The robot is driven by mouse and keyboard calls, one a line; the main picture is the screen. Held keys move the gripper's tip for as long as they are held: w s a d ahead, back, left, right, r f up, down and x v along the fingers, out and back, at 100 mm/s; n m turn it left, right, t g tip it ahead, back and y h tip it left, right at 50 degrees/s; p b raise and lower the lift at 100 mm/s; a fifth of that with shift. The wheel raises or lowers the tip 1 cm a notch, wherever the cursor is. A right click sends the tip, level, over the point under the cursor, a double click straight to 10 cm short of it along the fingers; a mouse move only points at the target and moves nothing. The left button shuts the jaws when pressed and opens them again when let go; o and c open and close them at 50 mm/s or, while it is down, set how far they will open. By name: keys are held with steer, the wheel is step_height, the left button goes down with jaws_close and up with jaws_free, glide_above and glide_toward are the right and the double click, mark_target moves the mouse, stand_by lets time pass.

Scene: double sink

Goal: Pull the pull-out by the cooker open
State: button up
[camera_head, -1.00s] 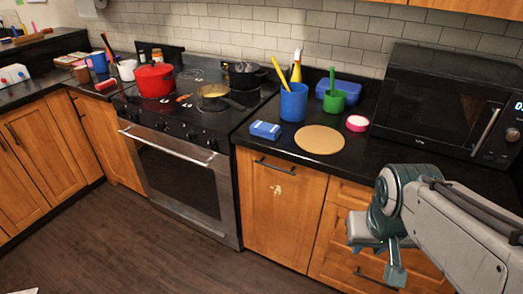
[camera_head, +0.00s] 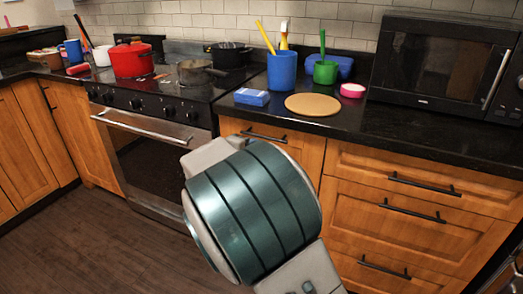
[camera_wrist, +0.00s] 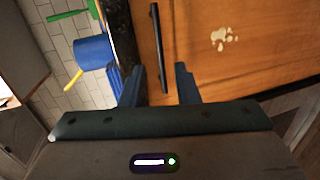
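The pull-out by the cooker has a wooden front (camera_head: 312,152) just right of the oven, with a dark bar handle (camera_head: 262,136) near its top. It looks closed. My arm covers most of the front in the head view. In the wrist view, the wooden front (camera_wrist: 265,50) bears a pale paw-like mark, and the handle (camera_wrist: 158,45) runs lengthwise with its lower end between my fingers in the picture. My gripper (camera_wrist: 159,68) is open with a finger on either side of the handle. I see no contact. The gripper is hidden in the head view.
The cooker (camera_head: 160,150) is left of the pull-out and a stack of drawers (camera_head: 400,215) is right. The black counter (camera_head: 420,135) above holds a blue cup (camera_head: 282,72), a round board (camera_head: 313,104) and a microwave (camera_head: 435,60). The floor (camera_head: 100,240) is clear at left.

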mark_target(261, 136)
steer(key=shift+n+t+y, duration=0.3)
steer(key=shift+n+t, duration=0.1)
steer(key=x, duration=0.4)
steer(key=a+x, duration=0.1)
steer(key=x, duration=0.3)
steer(key=a+x, duration=0.1)
steer(key=x, duration=0.4)
steer(key=shift+w+a+f, duration=0.15)
steer(key=shift+w+f, duration=0.1)
steer(key=shift+w, duration=0.2)
steer(key=shift+c, duration=0.2)
jaws_close()
